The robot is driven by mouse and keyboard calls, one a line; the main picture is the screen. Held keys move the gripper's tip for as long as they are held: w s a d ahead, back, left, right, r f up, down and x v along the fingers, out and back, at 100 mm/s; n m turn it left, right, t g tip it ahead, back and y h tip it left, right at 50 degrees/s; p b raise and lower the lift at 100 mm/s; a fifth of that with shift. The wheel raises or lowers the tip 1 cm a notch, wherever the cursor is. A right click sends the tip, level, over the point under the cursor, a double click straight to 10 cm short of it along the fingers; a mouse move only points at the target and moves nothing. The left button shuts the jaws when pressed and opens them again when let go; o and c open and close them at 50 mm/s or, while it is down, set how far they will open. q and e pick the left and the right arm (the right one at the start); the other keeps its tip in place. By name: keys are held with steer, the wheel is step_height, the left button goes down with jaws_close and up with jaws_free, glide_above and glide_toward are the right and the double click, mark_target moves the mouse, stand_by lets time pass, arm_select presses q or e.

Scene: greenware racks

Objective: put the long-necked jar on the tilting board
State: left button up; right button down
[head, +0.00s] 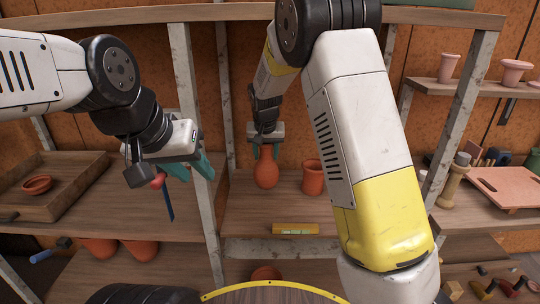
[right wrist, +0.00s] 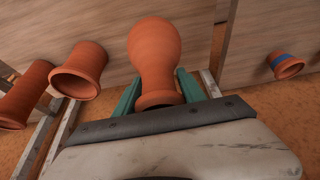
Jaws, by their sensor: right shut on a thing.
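My right gripper (head: 266,152) is shut on the neck of the long-necked jar (head: 266,173), a round-bellied terracotta jar. In the right wrist view the jar (right wrist: 155,55) has its flared rim between the green fingers (right wrist: 157,92) and its belly pointing away. In the head view it hangs belly down over the middle wooden board (head: 250,205); I cannot tell whether it touches. A yellow level (head: 295,229) lies at that board's front. I cannot tell for certain that this is the tilting board. My left gripper (head: 190,168) is open and apart from the jar, at the left post.
A terracotta pot (head: 312,178) stands right of the jar. A wooden tray (head: 75,190) with a small bowl (head: 37,185) is at left. A pinkish board (head: 502,187) lies at right. Metal posts (head: 199,190) flank the middle board. Pots (head: 140,249) stand below.

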mark_target(268, 144)
steer(key=shift+w+d+f, duration=0.25)
steer(key=shift+w+f, duration=0.55)
steer(key=shift+f, duration=0.15)
steer(key=shift+w+d+f, duration=0.2)
steer(key=shift+w+f, duration=0.55)
steer(key=shift+f, duration=0.3)
steer(key=c, duration=0.7)
jaws_free()
steer(key=shift+v, duration=3.85)
